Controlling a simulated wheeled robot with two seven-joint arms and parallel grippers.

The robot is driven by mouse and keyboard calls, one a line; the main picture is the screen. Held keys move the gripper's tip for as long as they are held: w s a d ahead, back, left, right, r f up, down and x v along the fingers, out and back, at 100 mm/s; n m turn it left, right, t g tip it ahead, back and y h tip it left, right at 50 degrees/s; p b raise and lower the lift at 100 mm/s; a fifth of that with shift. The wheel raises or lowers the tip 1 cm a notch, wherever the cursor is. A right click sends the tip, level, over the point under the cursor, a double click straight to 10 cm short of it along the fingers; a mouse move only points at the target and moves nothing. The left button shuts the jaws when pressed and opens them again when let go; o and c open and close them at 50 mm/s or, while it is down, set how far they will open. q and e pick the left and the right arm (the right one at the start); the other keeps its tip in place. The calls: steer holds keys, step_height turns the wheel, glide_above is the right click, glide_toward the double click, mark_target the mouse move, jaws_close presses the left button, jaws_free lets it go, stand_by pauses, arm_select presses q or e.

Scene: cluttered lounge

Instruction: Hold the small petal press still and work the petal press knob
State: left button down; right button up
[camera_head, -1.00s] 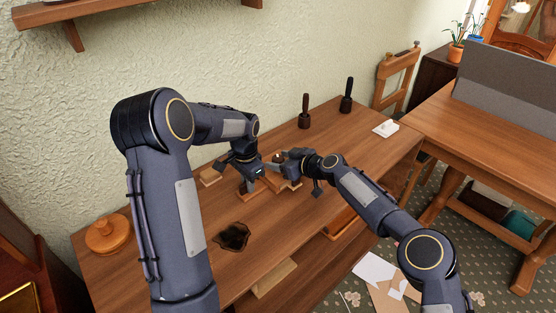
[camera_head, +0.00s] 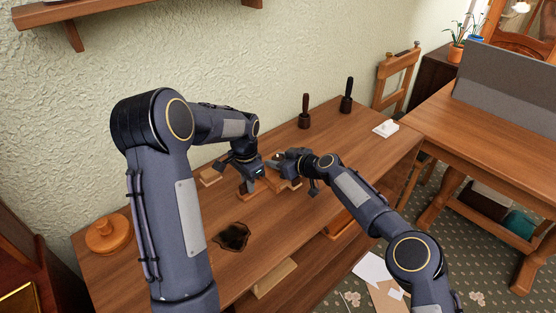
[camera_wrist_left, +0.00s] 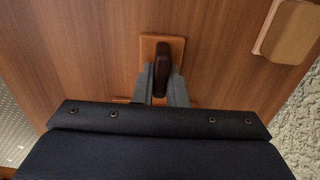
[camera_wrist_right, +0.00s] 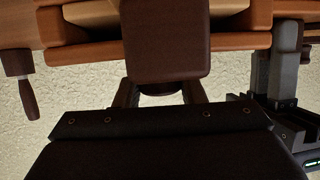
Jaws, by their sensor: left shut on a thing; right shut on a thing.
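The small petal press (camera_head: 291,184) is a low wooden piece on the bench, partly covered by my grippers. My left gripper (camera_head: 250,186) is shut on a dark upright handle (camera_wrist_left: 162,62), which rises from a small orange-brown wooden plate (camera_wrist_left: 148,46). My right gripper (camera_head: 277,161) is at the press, just right of the left one. In the right wrist view a dark brown rounded block (camera_wrist_right: 165,40), seemingly the petal press knob, sits at the fingers of my right gripper (camera_wrist_right: 160,95), which is shut on it. Layered wood (camera_wrist_right: 235,22) shows behind it. The exact finger contact is hidden.
A wooden block (camera_head: 210,176) is near the wall.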

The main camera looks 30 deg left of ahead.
steer(key=shift+a, duration=0.1)
steer(key=shift+s+a+m+t+h, duration=0.15)
steer(key=shift+m+t+h, duration=0.25)
steer(key=shift+m+t, duration=0.6)
steer(key=shift+s+d+m+t+h, duration=0.1)
steer(key=shift+m+t+h, duration=0.3)
steer(key=shift+m+t, duration=0.55)
steer(key=shift+f+m+t+h, duration=0.35)
steer(key=shift+m+t+h, duration=0.3)
steer(key=shift+t, duration=0.2)
steer(key=shift+r+m, duration=0.1)
steer(key=shift+m, duration=0.2)
steer(key=shift+w, duration=0.15)
steer(key=o, duration=1)
steer(key=shift+r, duration=0.15)
steer(key=shift+d+r+t, duration=0.15)
steer(key=shift+d+t, duration=0.05)
steer(key=shift+t, duration=0.1)
